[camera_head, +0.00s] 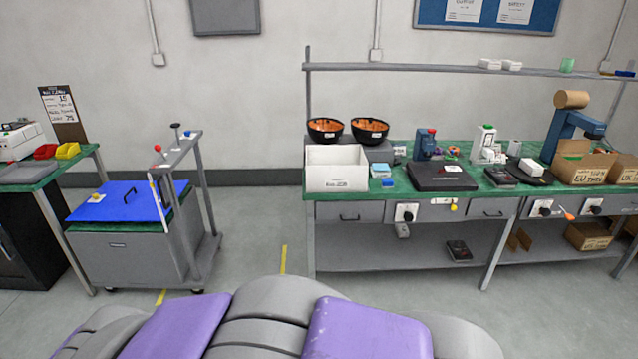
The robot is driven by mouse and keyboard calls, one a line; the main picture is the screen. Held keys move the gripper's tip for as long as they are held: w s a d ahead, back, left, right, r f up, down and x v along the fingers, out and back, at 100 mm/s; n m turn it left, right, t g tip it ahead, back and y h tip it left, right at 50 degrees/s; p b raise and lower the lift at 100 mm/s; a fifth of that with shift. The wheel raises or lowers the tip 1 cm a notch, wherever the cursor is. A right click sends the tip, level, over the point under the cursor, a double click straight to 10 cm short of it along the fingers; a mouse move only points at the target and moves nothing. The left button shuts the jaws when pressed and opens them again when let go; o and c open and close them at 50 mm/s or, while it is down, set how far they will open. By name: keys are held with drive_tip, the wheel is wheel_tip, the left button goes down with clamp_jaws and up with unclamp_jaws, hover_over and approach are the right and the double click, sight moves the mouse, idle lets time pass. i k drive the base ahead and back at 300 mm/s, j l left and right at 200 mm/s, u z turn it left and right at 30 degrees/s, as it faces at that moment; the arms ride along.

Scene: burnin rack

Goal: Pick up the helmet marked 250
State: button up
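No marking 250 can be read in the head view. Two black, round, open-topped shells with orange insides may be upturned helmets; the left shell (325,130) and the right shell (370,131) sit side by side at the left end of the green-topped bench (400,189). They rest on a grey block (379,151) behind a white open bin. I cannot tell a number on either. My gripper is not in view; only my purple and grey body shows at the bottom.
The white bin (336,169) stands in front of the shells. A black flat case (441,176) and cardboard boxes (580,165) are farther right. A grey cart (135,258) with a blue top stands left. Floor between cart and bench is clear, with yellow lines.

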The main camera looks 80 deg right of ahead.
sight(325, 133)
drive_tip(key=z, duration=2.75)
drive_tip(key=i+l, duration=0.15)
drive_tip(key=i, duration=0.3)
drive_tip(key=i+l+u, duration=0.1)
drive_tip(key=i, duration=0.4)
drive_tip(key=i+l, duration=0.3)
drive_tip(key=i, duration=0.15)
drive_tip(key=i+l, duration=0.2)
drive_tip(key=i, duration=0.3)
drive_tip(key=i+l+u, duration=0.1)
drive_tip(key=i, duration=0.35)
drive_tip(key=l, duration=0.1)
